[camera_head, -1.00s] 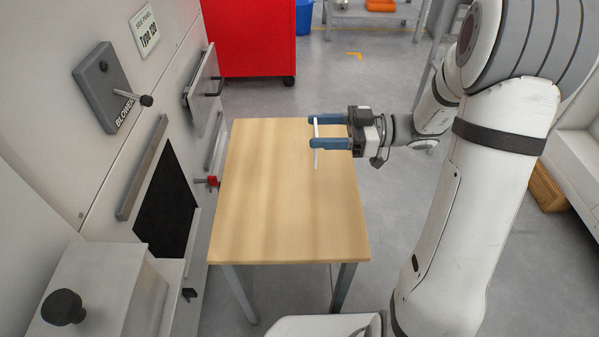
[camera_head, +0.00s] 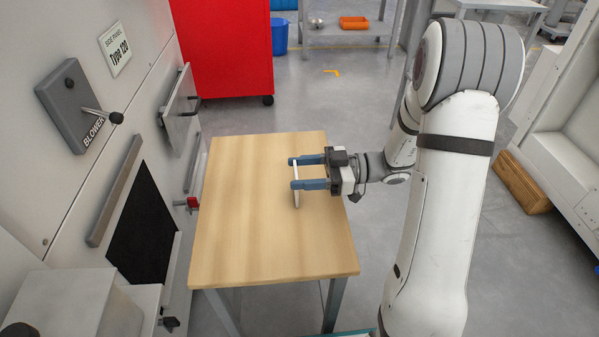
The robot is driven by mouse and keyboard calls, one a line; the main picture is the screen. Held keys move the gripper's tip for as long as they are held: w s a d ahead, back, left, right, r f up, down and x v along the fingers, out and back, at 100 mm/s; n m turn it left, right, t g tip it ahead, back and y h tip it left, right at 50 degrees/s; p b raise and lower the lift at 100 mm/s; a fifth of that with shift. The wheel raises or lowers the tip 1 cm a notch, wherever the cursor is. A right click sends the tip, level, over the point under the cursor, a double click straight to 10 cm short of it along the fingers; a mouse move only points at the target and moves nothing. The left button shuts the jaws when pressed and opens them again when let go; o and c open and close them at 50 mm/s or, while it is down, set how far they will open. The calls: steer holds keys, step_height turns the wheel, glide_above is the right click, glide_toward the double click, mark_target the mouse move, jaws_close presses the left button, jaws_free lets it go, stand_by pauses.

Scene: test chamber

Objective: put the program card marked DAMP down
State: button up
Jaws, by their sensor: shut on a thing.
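My gripper (camera_head: 293,173) is over the far right part of the wooden table (camera_head: 240,235), its two blue fingers pointing left. It is shut on a thin white card (camera_head: 296,194), seen nearly edge-on between the fingertips. The card's near end sticks out below the nearer finger. No marking on the card can be read from this view. I cannot tell whether the card touches the tabletop or hangs just above it.
The chamber wall at left carries a blower lever (camera_head: 101,116), a dark opening (camera_head: 145,235) and a red clamp-like part (camera_head: 190,203) near the table's left edge. A red cabinet (camera_head: 222,45) stands behind the table. The tabletop's near and left parts are bare.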

steer(key=o, duration=1)
steer(key=shift+r+p, duration=0.1)
steer(key=shift+p, duration=0.2)
steer(key=d+p, duration=0.2)
steer(key=d, duration=1)
steer(key=s+a+m+g+h, duration=0.1)
steer(key=s+a+h, duration=0.1)
steer(key=s+a+r+m+g+h, duration=0.1)
steer(key=s+a+g, duration=0.1)
steer(key=shift+s+m+h, duration=0.35)
steer(key=shift+m+h, duration=0.05)
steer(key=s+m+h, duration=0.1)
steer(key=s+a+m+g+h, duration=0.1)
steer(key=s+h, duration=0.1)
steer(key=shift+s+a+m, duration=0.2)
steer(key=shift+s+m, duration=0.1)
steer(key=s+m+h, duration=0.4)
steer(key=shift+s+h, duration=0.15)
steer(key=shift+h, duration=0.15)
steer(key=s+d+m+t+h, duration=0.1)
steer(key=m+h, duration=0.1)
steer(key=m, duration=0.1)
steer(key=r+m+t+h, duration=0.1)
steer(key=m+t+h, duration=0.1)
steer(key=s+d+r+m+t+h, duration=0.1)
steer(key=m+t+h, duration=0.1)
steer(key=m, duration=0.1)
steer(key=shift+s+d+m+h, duration=0.3)
steer(key=shift+s, duration=0.05)
